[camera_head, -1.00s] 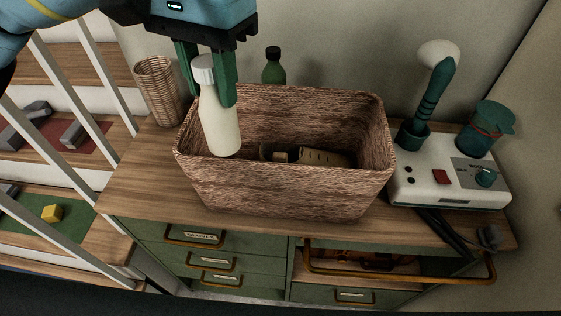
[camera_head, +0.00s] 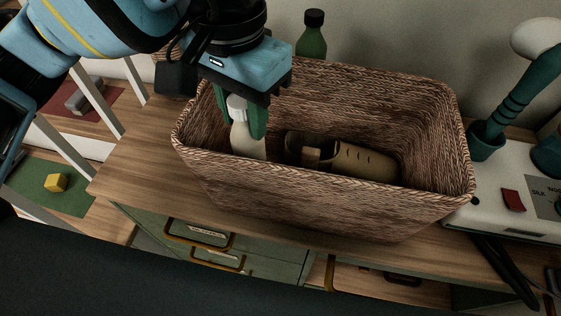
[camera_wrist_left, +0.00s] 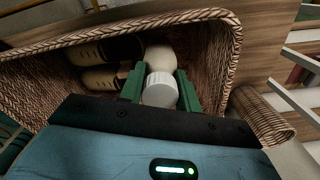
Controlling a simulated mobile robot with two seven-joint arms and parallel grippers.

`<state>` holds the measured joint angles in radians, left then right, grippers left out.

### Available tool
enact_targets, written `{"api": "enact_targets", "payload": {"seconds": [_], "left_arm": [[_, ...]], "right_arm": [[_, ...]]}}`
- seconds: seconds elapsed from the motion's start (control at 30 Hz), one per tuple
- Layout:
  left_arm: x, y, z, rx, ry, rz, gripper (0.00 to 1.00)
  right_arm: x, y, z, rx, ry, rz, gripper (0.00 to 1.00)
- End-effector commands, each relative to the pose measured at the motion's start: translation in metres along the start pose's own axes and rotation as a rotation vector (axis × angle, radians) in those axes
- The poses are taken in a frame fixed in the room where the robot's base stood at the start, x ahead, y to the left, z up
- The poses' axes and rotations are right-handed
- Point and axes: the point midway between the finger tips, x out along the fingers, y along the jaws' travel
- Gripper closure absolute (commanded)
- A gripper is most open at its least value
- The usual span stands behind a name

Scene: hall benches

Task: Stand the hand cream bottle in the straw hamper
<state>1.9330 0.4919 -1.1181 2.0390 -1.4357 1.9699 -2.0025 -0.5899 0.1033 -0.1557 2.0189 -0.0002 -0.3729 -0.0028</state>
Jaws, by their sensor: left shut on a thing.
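The hand cream bottle (camera_head: 246,140) is cream-white with a white cap, and it is upright inside the left end of the straw hamper (camera_head: 320,202). My left gripper (camera_head: 246,112) is shut on the bottle near its cap, with its green fingers reaching down into the hamper. In the left wrist view the bottle's cap (camera_wrist_left: 160,90) sits between the two fingers (camera_wrist_left: 160,88). The bottle's base is hidden behind the hamper's front wall, so I cannot tell whether it touches the floor. My right gripper is not in view.
Tan shoes (camera_head: 365,162) lie in the middle of the hamper, right of the bottle. A green bottle (camera_head: 312,38) stands behind the hamper. A white device (camera_head: 510,205) stands at the right. A wicker basket (camera_wrist_left: 262,112) stands beside the hamper.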

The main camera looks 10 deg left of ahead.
Motion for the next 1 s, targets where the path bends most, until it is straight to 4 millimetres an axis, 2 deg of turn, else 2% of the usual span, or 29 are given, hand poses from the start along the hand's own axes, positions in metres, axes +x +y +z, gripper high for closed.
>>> {"api": "enact_targets", "payload": {"seconds": [0.3, 0.67, 0.9, 1.0], "left_arm": [[0.05, 0.0, 0.001, 0.0, -0.003, 0.0, 1.0], [0.065, 0.0, 0.001, -0.001, -0.003, 0.0, 1.0], [0.094, 0.0, 0.001, 0.001, -0.004, 0.001, 1.0], [0.097, 0.0, 0.001, 0.001, -0.002, 0.0, 1.0]], "right_arm": [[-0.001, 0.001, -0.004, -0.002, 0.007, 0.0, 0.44], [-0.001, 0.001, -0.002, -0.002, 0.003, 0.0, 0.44], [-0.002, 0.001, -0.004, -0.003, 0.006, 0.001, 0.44], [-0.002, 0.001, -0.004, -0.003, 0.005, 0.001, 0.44]]}}
